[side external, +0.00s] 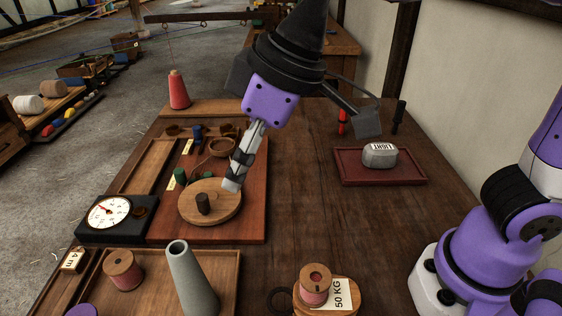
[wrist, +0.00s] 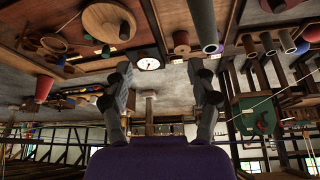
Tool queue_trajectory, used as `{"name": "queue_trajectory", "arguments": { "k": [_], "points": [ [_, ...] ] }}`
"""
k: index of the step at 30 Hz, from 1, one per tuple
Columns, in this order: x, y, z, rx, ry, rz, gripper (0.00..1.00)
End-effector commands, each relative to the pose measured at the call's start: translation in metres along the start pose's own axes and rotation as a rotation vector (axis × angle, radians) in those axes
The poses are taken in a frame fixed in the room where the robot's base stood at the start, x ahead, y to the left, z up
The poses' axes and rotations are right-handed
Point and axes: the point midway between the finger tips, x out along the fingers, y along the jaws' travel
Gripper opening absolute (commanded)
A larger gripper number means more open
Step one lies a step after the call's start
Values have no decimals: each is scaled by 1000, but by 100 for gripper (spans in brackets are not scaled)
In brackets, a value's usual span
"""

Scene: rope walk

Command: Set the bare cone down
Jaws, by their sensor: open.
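The bare cone (side external: 193,282) is a grey-green tapered tube with an open top. It stands narrow end up at a shallow wooden tray (side external: 232,268) near the front edge of the side view, and its base is cut off by the frame. It also shows in the wrist view (wrist: 204,27) at the top. My gripper (side external: 300,150) is raised above the middle of the table, well apart from the cone, and its fingers are spread wide. The wrist view shows both fingers (wrist: 159,72) with nothing between them.
A dial gauge (side external: 109,212) and a board with a round wooden disc (side external: 225,211) lie behind the tray. A pink cone (side external: 178,90) stands farther back. A grey weight (side external: 380,155) sits on a red tray at right. A reel (side external: 314,284) is at front centre. The table's centre is clear.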

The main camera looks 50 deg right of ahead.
Motion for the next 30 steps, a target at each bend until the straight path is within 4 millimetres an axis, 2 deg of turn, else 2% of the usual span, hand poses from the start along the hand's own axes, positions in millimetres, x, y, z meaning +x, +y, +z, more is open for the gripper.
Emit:
{"name": "queue_trajectory", "arguments": {
  "k": [1,3,6,9,12,16,30],
  "points": [
    [-9,31,20,92,15,41,67],
    [-18,64,51,208,31,96,67],
    [-25,96,96,354,52,168,67],
    [-27,112,131,463,65,223,67],
    [-26,118,151,524,72,255,67],
    [-25,120,159,545,72,266,67],
    [-25,119,158,542,72,265,67]
  ]
}}
